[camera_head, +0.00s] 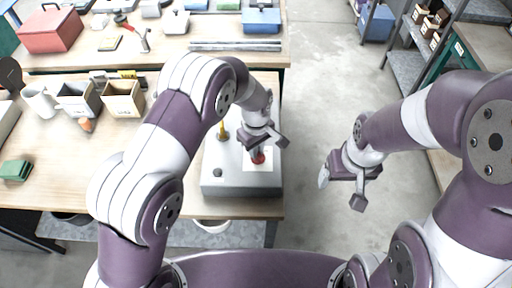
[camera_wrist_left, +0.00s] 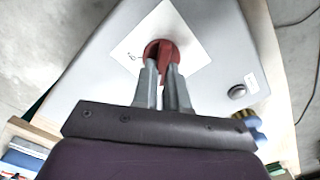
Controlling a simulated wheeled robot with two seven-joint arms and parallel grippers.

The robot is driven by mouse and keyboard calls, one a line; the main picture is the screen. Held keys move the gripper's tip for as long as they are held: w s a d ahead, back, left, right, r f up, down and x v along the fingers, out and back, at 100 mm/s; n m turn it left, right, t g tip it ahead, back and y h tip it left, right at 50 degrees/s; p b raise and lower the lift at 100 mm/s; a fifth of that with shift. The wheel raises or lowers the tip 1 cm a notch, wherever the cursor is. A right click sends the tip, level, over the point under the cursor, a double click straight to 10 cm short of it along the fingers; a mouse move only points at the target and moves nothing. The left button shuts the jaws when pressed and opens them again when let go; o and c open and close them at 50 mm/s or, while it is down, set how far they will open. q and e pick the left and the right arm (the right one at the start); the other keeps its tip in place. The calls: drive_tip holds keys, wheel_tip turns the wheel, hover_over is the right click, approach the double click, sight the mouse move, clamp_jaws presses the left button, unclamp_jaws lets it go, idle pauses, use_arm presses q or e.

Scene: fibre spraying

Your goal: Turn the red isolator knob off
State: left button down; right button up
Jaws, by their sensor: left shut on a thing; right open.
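The red isolator knob (camera_wrist_left: 161,49) sits on a white label plate (camera_wrist_left: 193,30) on top of a grey box. In the head view the knob (camera_head: 258,158) shows just below my left gripper (camera_head: 260,150), on the grey box (camera_head: 240,183). In the left wrist view my left gripper (camera_wrist_left: 163,72) is shut on the knob, its fingertips at either side of the raised grip. A mark beside the knob is too small to read. My right gripper (camera_head: 352,190) is open and empty, over the floor to the right of the bench.
A dark round button (camera_wrist_left: 237,92) is on the box. A yellow-topped item (camera_head: 222,132) stands on the box beside my left arm. The workbench (camera_head: 140,185) holds bins (camera_head: 122,98) and a green block (camera_head: 15,171) at left. Open floor (camera_head: 325,90) lies between bench and right-hand shelves.

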use_arm(q)
drive_tip(key=shift+w+r, duration=0.1)
drive_tip(key=shift+r, duration=0.1)
idle(0.4)
drive_tip(key=c, duration=1.3)
unclamp_jaws()
drive_tip(key=shift+c, duration=0.2)
drive_tip(key=shift+o, duration=0.9)
drive_tip(key=shift+d, duration=0.1)
drive_tip(key=shift+s, duration=0.25)
drive_tip(key=shift+w+r+b, duration=0.15)
drive_tip(key=shift+r+b, duration=0.15)
drive_tip(key=shift+r, duration=0.1)
wheel_tip(320, 180, up, 12)
drive_tip(key=b, duration=0.1)
